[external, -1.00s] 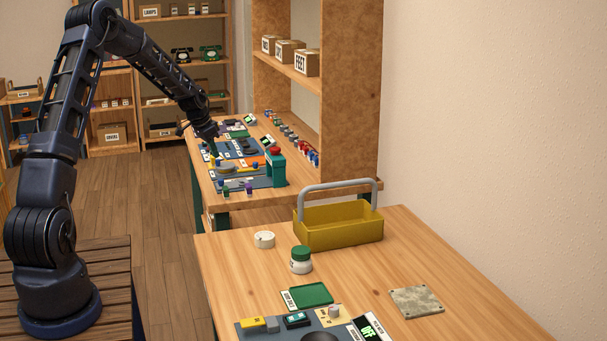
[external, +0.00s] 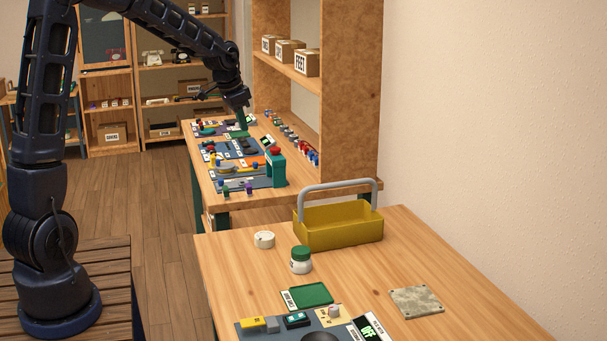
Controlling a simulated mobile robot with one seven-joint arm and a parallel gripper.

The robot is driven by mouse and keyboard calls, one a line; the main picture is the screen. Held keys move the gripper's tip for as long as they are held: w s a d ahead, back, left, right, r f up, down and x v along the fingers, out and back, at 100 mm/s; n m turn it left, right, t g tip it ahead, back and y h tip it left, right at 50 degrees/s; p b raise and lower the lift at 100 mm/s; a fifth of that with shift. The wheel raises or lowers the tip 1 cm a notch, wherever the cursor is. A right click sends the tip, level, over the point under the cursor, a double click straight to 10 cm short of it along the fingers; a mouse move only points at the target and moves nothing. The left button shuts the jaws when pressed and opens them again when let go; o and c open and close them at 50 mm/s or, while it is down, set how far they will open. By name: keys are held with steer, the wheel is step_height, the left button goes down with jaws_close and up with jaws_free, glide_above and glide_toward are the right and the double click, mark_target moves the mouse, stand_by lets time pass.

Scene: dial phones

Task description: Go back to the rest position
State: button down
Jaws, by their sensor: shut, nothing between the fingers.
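My gripper (external: 243,119) is at the end of my raised arm in the external view, at the far part of the back workbench (external: 222,197). Its fingertips point down near a green tray (external: 236,134). It is small in the picture, and I cannot tell whether it touches anything there. The gripper is shut and holds nothing that I can see.
The back workbench holds mats with small parts, and a teal box with a red top (external: 276,167). A wooden shelf with boxes (external: 306,62) stands along its right side. The near table carries a yellow toolbox (external: 340,224), a green-lidded jar (external: 301,260) and a stone slab (external: 416,301).

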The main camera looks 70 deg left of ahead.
steer(key=s+d+r, duration=0.3)
steer(key=d, duration=0.5)
steer(key=s+d+r, duration=0.3)
steer(key=s+d, duration=0.1)
steer(key=d, duration=0.4)
steer(key=s+d+r, duration=0.3)
steer(key=d, duration=0.5)
steer(key=s+d, duration=0.6)
steer(key=s, duration=0.3)
steer(key=s+d+f+m+t+h, duration=0.1)
steer(key=s+d, duration=0.6)
steer(key=s, duration=0.3)
steer(key=shift+f, duration=0.15)
steer(key=shift+w, duration=0.1)
